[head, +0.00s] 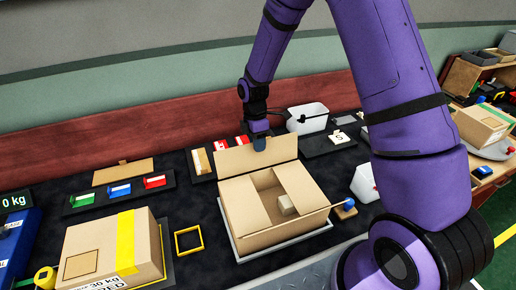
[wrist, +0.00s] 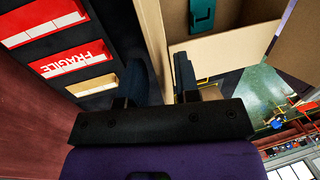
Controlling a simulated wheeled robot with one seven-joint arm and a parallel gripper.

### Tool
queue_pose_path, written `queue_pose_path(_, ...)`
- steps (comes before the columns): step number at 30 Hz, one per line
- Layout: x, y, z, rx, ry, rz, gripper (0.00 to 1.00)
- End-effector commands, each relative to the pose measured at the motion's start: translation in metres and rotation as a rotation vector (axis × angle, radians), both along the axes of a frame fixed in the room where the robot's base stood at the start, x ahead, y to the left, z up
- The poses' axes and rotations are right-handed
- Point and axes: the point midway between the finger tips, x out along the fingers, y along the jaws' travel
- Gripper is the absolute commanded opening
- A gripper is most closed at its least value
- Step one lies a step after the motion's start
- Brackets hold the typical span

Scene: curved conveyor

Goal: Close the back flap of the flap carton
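The flap carton (head: 262,232) is a tan open-topped box on a light tray. Its back flap (head: 240,157) stands up, leaning back at the far side. The left side flap (head: 243,206) and right side flap (head: 302,183) lie partly over the opening. A small tan item (head: 286,205) shows inside. My gripper (head: 260,143) is at the back flap's top edge, near its middle. In the wrist view, the fingers of my gripper (wrist: 164,82) are apart, with the back flap (wrist: 152,35) running between them. Contact with either finger is unclear.
A taped carton (head: 105,253) stands at front left. Red labelled items (head: 230,143) lie behind the flap, and a white bin (head: 307,117) stands behind right. Another white container (head: 364,183) and a blue knob (head: 348,203) are close on the right. A yellow frame (head: 188,241) lies left.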

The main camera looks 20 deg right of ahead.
Motion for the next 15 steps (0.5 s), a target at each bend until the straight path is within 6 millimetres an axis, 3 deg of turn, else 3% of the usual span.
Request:
queue_pose_path(6,-0.004,0.0,-0.019,-0.001,0.001,-0.001,0.3)
queue_pose_path(15,-0.004,0.0,-0.022,0.0,0.0,-0.001,0.3)
